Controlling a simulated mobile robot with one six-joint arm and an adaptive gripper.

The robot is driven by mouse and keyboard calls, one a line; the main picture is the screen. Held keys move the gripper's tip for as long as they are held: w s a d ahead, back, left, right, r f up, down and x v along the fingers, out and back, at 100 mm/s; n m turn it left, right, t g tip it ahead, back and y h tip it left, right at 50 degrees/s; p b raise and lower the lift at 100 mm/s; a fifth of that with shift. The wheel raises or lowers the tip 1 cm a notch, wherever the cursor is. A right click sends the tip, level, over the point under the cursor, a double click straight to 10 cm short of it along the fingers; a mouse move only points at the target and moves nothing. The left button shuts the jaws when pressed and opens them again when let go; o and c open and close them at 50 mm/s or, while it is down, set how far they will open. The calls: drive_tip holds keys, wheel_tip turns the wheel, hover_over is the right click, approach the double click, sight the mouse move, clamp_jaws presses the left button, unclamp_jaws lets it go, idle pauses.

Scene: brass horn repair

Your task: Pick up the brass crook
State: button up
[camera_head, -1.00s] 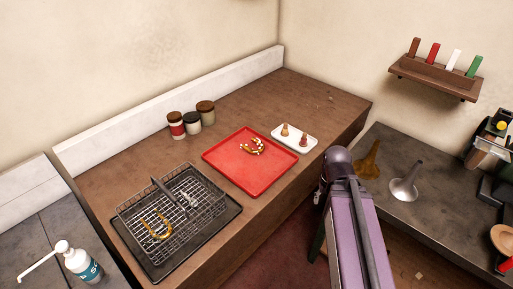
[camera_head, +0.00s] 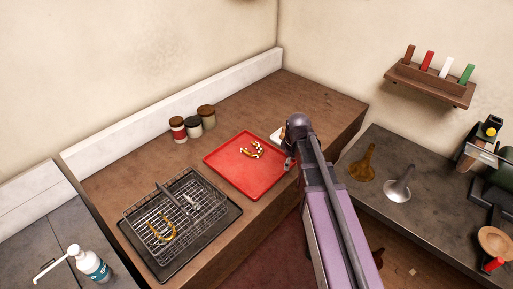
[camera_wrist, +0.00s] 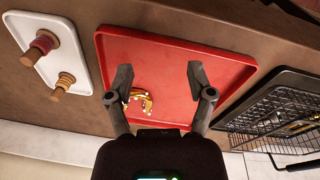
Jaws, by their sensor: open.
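A curved brass piece with white patches (camera_head: 257,150) lies on the red tray (camera_head: 236,178); it also shows in the wrist view (camera_wrist: 139,99), beside the left finger. A second brass piece, U-shaped (camera_head: 162,238), lies in the wire basket (camera_head: 183,190) at the left. I cannot tell which of the two is the crook. My gripper (camera_wrist: 159,70) is open and empty above the red tray, its fingers spread wide. The curved piece appears near the left finger, closer to the wrist than the fingertips. In the head view my arm hides most of the gripper.
A white tray (camera_wrist: 48,70) with two wood-and-cork pieces sits beside the red tray. Several lidded jars (camera_head: 193,128) stand behind. The basket rests on a dark tray (camera_head: 228,223). A funnel-like brass piece (camera_head: 362,166) and a silver one (camera_head: 399,189) stand on the right-hand bench.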

drive_tip(key=w+a+r+n+p, duration=0.4)
drive_tip(key=w+a+n, duration=0.4)
drive_tip(key=a+n, duration=0.2)
drive_tip(key=shift+w+a+r+n+t+y, duration=0.3)
drive_tip(key=shift+w+a+r+n+t, duration=0.1)
drive_tip(key=shift+a+r, duration=0.15)
drive_tip(key=shift+f, duration=0.15)
drive_tip(key=b, duration=0.8)
hover_over(258, 154)
drive_tip(key=s, duration=0.1)
drive_tip(key=f, duration=0.7)
drive_tip(key=shift+s+d+f, duration=0.15)
drive_tip(key=shift+d+f, duration=0.15)
drive_tip(key=shift+d, duration=0.05)
drive_tip(key=shift+f, duration=0.35)
drive_tip(key=shift+f+b, duration=0.15)
drive_tip(key=shift+b, duration=0.2)
drive_tip(key=shift+w+a+f+b, duration=0.1)
drive_tip(key=shift+w+f+b, duration=0.15)
drive_tip(key=shift+f+b, duration=0.55)
drive_tip(key=shift+w+a+f+b, duration=0.1)
drive_tip(key=shift+w+f+b, duration=0.1)
drive_tip(key=shift+f+b, duration=0.6)
drive_tip(key=shift+w+a+f+b, duration=0.1)
drive_tip(key=shift+w+f+b, duration=0.15)
drive_tip(key=shift+f+b, duration=0.55)
